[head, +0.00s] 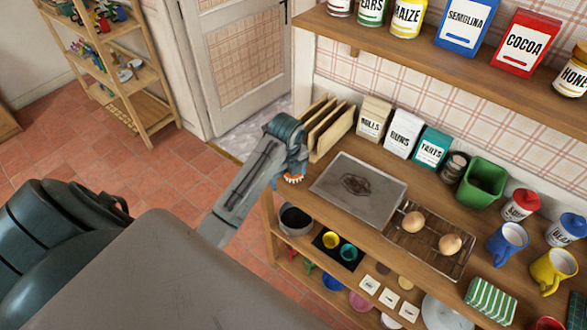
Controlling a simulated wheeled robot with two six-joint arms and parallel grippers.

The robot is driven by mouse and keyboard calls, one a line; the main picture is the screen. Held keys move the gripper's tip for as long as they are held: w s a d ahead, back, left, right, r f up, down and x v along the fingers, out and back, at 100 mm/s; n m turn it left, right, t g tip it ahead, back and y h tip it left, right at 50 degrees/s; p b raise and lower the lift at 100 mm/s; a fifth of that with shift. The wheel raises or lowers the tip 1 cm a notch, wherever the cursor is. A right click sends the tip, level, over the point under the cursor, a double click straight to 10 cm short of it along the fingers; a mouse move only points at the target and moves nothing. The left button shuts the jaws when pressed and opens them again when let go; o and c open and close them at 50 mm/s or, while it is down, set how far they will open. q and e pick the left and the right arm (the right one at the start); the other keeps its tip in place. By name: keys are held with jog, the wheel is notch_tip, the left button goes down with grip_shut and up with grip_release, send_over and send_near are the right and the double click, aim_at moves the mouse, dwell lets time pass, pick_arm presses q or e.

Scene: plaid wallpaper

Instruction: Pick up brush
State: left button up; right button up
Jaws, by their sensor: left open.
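My left arm reaches in from the left, and my left gripper (293,172) is over the left end of the wooden counter (375,225), beside the grey tray. It is open, but its fingers are mostly hidden behind the wrist. A small orange and white part shows just under the wrist; I cannot tell whether it belongs to the brush or to the gripper. I cannot make out a brush anywhere else in view. My right gripper is not in view.
A grey tray (350,190) lies right of the gripper, then a wire rack (420,250) with two round buns. Upright boards (335,130) and boxes labelled Rolls (373,118), Buns (402,133) and Tarts (432,148) stand behind. A shelf (400,45) overhangs the back. Red floor lies left.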

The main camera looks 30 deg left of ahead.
pick_arm(q)
jog(key=w+a+r+m, duration=0.1)
jog(key=w+m, duration=0.1)
jog(key=w+a+r+m, duration=0.1)
jog(key=w+r+m, duration=0.1)
jog(key=w+a+r+m, duration=0.1)
jog(key=w+r+m, duration=0.1)
jog(key=w, duration=0.1)
jog(key=shift+g, duration=0.4)
notch_tip(320, 180, down, 2)
jog(key=b, duration=0.3)
jog(key=shift+f, duration=0.25)
jog(key=shift+d+f, duration=0.1)
jog(key=shift+f, duration=1.25)
jog(key=shift+f+p, duration=0.2)
jog(key=shift+p, duration=0.3)
jog(key=f, duration=0.1)
jog(key=f+p, duration=0.2)
jog(key=f, duration=0.1)
jog(key=shift+s+d, duration=0.15)
jog(key=shift+s, duration=0.1)
jog(key=shift+w+f, duration=0.1)
jog(key=shift+f, duration=0.3)
jog(key=c, duration=1.1)
